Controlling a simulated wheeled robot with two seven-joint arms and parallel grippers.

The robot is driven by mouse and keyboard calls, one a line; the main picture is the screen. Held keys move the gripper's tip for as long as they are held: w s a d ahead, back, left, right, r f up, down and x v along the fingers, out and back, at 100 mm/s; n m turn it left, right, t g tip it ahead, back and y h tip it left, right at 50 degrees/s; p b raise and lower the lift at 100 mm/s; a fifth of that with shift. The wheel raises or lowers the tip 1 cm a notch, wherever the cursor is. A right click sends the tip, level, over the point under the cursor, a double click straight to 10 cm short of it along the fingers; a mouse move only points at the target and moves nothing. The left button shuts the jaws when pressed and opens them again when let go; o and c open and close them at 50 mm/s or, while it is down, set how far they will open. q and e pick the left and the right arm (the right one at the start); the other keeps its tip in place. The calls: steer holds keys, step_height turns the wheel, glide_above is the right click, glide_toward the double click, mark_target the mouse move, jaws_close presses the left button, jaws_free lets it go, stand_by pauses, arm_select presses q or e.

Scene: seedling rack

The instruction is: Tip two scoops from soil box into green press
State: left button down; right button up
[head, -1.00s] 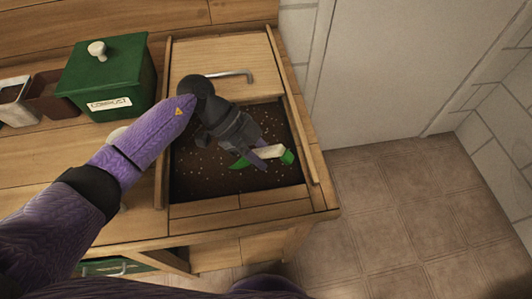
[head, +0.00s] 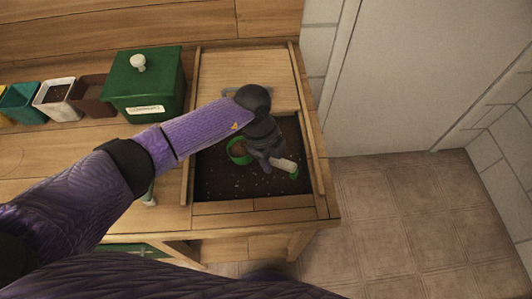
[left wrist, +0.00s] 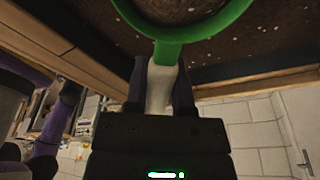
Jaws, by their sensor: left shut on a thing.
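The soil box (head: 255,206) is a wooden-edged bin of dark, speckled soil set into the bench. My left gripper (head: 271,163) is over the soil, shut on the pale handle of a green scoop (head: 237,152). The scoop's round green rim and its pale handle (left wrist: 161,88) between my fingers fill the middle of the left wrist view. Dark speckled soil shows inside the rim; I cannot tell whether it lies in the scoop or behind it. I cannot make out a green press for certain. My right gripper is not in view.
A green lidded box (head: 143,82) with a white label and knob stands left of the soil box. Small pots, brown (head: 90,94), white (head: 56,98) and teal (head: 20,102), stand farther left. A wooden lid (head: 250,72) covers the bin's back. Open floor lies right.

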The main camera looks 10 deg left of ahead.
arm_select(q)
steer(key=shift+t+y, duration=0.3)
steer(key=shift+y, duration=0.5)
steer(key=r+p, duration=0.1)
steer(key=d+r+p, duration=0.1)
steer(key=r+p, duration=0.3)
steer(key=shift+s+d, duration=0.25)
steer(key=shift+d, duration=0.1)
steer(key=shift+s+d+r+y+p, duration=0.1)
steer(key=shift+d+r+y+p, duration=0.2)
steer(key=shift+r+p, duration=0.45)
steer(key=shift+f, duration=0.1)
steer(key=c, duration=1.1)
jaws_free()
jaws_close()
